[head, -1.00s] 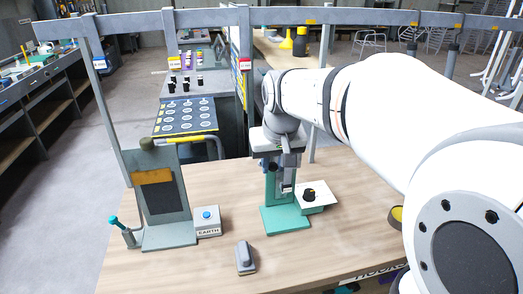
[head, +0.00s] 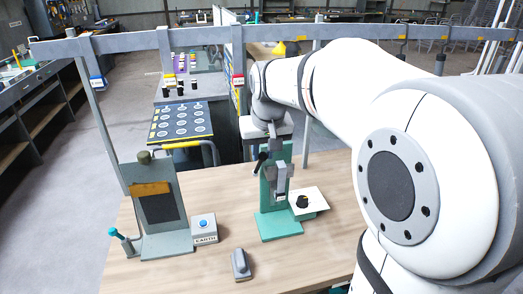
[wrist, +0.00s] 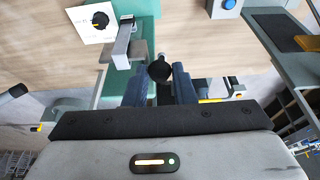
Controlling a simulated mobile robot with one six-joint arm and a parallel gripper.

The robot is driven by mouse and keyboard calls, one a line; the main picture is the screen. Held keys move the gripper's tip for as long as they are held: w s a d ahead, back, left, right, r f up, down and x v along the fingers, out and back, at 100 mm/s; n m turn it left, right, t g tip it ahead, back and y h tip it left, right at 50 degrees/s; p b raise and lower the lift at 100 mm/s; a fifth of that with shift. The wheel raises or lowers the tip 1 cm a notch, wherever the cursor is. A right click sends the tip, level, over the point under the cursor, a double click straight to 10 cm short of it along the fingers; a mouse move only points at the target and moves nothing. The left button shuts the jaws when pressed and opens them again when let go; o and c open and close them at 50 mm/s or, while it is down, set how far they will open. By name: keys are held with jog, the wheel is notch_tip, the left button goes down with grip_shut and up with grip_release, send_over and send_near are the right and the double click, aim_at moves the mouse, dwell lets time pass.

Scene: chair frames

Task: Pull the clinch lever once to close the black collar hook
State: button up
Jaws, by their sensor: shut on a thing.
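The green clinch press (head: 280,226) stands upright on the wooden bench. Its clinch lever ends in a black grip (head: 262,160), at the upper left of the press in the head view. In the wrist view the round black end of the lever (wrist: 159,71) sits between the two dark fingers of my gripper (wrist: 160,86), which is shut on it. In the head view my gripper (head: 271,138) is at the top of the press, with its fingers partly hidden. A grey metal ram (wrist: 122,45) shows on the press. I cannot make out the black collar hook.
A white plate with a black dial (head: 303,201) adjoins the press on the right. A box with a blue button (head: 204,228) and a stand with a dark panel (head: 160,205) are to the left. A grey handled block (head: 240,265) lies in front.

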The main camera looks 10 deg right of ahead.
jog(key=shift+r, duration=0.1)
jog(key=shift+w+r+p, duration=0.35)
jog(key=shift+w+p, duration=0.05)
jog(key=shift+w+r+p, duration=0.5)
jog(key=shift+w+p, duration=0.1)
jog(key=shift+w, duration=0.35)
jog(key=o, duration=0.9)
jog(key=shift+f, duration=0.1)
